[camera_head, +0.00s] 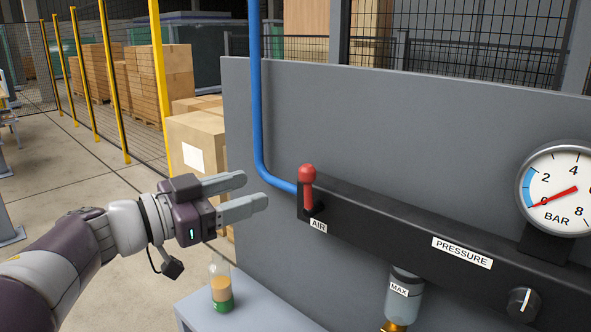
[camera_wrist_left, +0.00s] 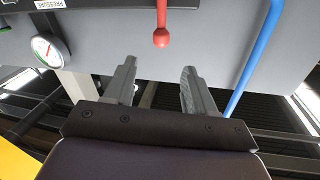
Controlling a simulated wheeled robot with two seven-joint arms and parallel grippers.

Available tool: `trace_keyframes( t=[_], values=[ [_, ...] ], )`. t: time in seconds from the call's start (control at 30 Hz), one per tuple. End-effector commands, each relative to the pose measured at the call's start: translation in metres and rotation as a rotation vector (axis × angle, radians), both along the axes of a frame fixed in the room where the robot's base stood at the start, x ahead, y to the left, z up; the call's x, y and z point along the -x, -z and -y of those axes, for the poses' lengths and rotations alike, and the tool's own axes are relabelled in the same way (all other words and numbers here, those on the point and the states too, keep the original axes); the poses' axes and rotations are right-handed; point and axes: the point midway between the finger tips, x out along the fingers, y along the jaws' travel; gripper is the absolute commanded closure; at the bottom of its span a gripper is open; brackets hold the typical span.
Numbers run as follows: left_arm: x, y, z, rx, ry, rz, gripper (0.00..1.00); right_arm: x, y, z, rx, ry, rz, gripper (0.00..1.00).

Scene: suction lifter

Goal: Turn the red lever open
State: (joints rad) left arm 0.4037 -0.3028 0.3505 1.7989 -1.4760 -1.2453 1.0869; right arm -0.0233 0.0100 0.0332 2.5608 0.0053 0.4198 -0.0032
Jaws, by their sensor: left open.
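The red lever (camera_head: 308,188) stands upright with a rounded knob on top, at the left end of a black bar (camera_head: 400,232), above the AIR label (camera_head: 318,226). My left gripper (camera_head: 256,192) is open and empty, to the left of the lever and apart from it, fingers pointing toward it. In the left wrist view, the lever (camera_wrist_left: 161,30) appears upside down, ahead of the gap between the two open fingers (camera_wrist_left: 158,85). My right gripper is in neither view.
A blue pipe (camera_head: 257,100) runs down the grey panel (camera_head: 400,130) to the bar near the lever. The gauge (camera_head: 560,190) needle points near 0. A bottle (camera_head: 220,284) stands on a ledge below my gripper. A knob (camera_head: 522,304) is at lower right.

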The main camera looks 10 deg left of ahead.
Motion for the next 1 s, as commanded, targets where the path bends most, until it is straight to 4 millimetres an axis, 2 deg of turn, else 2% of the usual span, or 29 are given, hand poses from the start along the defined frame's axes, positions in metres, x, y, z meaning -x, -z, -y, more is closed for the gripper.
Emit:
trace_keyframes(
  t=[0.4,0.6,0.9,0.97,1.0],
  values=[
    [-0.065,-0.001,0.072,0.002,0.002,-0.002,0.45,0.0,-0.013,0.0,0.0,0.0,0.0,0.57],
    [-0.08,-0.001,0.086,0.002,-0.002,0.0,0.45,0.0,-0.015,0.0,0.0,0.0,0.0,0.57],
    [-0.082,0.0,0.088,0.001,-0.004,0.001,0.45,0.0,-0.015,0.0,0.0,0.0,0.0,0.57],
    [-0.082,0.0,0.088,0.001,-0.004,0.001,0.64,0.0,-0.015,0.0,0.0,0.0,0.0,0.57],
    [-0.082,0.0,0.088,0.001,-0.004,0.001,0.77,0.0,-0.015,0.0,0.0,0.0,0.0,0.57]
  ],
)
